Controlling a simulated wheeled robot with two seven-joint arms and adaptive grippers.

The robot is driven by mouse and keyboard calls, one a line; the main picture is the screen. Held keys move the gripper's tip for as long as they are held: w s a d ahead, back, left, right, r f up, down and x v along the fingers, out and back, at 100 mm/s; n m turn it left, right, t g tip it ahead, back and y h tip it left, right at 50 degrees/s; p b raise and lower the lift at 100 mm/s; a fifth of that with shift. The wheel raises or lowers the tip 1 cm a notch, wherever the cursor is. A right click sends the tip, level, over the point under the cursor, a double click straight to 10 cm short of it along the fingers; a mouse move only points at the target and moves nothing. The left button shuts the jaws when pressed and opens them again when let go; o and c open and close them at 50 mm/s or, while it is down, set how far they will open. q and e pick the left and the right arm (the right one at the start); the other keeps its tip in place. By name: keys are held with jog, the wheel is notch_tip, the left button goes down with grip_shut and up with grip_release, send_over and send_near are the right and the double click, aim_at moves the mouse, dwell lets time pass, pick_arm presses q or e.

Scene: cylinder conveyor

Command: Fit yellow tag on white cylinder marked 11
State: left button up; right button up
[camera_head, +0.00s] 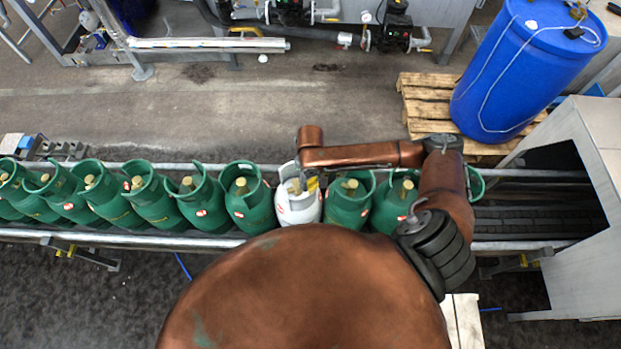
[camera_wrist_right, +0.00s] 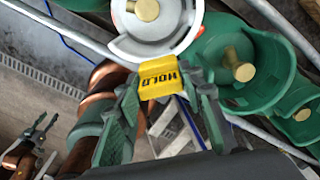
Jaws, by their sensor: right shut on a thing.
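The white cylinder (camera_head: 299,207) stands in the row on the conveyor, with green cylinders on both sides. Its number cannot be read. My right gripper, at the end of the copper arm, is over its top in the head view, with its fingers mostly hidden. In the right wrist view my right gripper (camera_wrist_right: 165,95) is shut on the yellow tag (camera_wrist_right: 160,77), which reads HOLD. The tag lies at the rim of the white cylinder (camera_wrist_right: 150,45); whether it is attached cannot be told. My left gripper (camera_wrist_right: 46,121) shows open and empty at the wrist view's lower left.
Several green cylinders (camera_head: 248,207) line the conveyor (camera_head: 225,241), close against the white one. A blue drum (camera_head: 525,70) stands on a wooden pallet (camera_head: 428,108) behind. A grey housing (camera_head: 585,250) covers the conveyor's right end.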

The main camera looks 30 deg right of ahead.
aim_at(310, 180)
jog(key=shift+f+b, duration=0.45)
jog(key=shift+f, duration=0.75)
jog(key=shift+p, duration=1.05)
dwell(0.8)
jog(key=shift+f+b, duration=1.2)
jog(key=shift+f, duration=1.1)
jog(key=o, duration=1.1)
notch_tip(310, 180, up, 12)
dwell(0.4)
